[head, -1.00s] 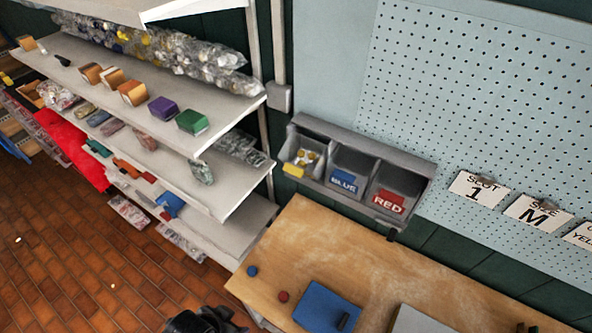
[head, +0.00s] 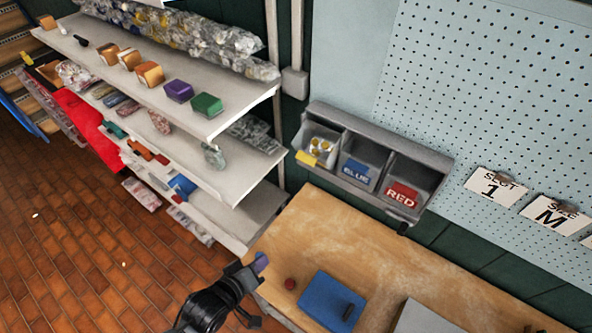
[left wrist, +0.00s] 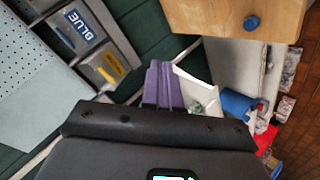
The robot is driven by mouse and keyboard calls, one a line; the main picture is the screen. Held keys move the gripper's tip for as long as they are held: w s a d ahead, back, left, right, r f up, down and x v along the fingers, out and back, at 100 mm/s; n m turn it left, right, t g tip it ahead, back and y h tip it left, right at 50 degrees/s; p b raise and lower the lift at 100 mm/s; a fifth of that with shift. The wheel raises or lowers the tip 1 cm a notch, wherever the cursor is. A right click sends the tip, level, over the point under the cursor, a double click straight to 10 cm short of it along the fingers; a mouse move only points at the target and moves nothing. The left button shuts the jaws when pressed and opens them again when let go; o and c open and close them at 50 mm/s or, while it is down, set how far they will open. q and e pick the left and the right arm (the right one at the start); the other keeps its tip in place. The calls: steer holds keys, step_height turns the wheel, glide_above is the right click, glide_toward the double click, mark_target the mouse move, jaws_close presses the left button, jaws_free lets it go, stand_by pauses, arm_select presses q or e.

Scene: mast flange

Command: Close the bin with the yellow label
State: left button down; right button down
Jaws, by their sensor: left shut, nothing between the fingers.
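The bin with the yellow label (head: 322,160) is the leftmost of three in a grey wall-mounted bin unit (head: 428,158). Its yellow label (head: 306,159) sits at its front left. Its top is open, and small white and yellow items show inside. The yellow label also shows in the left wrist view (left wrist: 108,74). My left gripper (head: 260,263) is shut and empty over the table's left corner, below and left of the bin and apart from it. Its purple fingers (left wrist: 164,84) show in the left wrist view. My right gripper is not in view.
The BLUE bin (head: 358,170) and RED bin (head: 402,192) adjoin on the right. Loaded shelves (head: 228,165) stand left. The space before the bins looks clear.

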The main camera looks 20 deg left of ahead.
arm_select(q)
steer(key=w+a+f+n+t+h+b, duration=0.25)
steer(key=w+t+b, duration=0.35)
steer(key=w+b, duration=0.4)
steer(key=w+a+f+n+t+h+b, duration=0.1)
steer(key=w+a+n+t+b, duration=0.25)
steer(key=w+t+b, duration=0.55)
steer(key=w+d+r+g, duration=0.2)
steer(key=w+r, duration=0.4)
steer(key=w, duration=0.5)
steer(key=shift+d+n+g, duration=0.3)
steer(key=shift+d+g, duration=0.05)
steer(key=shift+g, duration=0.25)
steer(key=shift+r, duration=0.1)
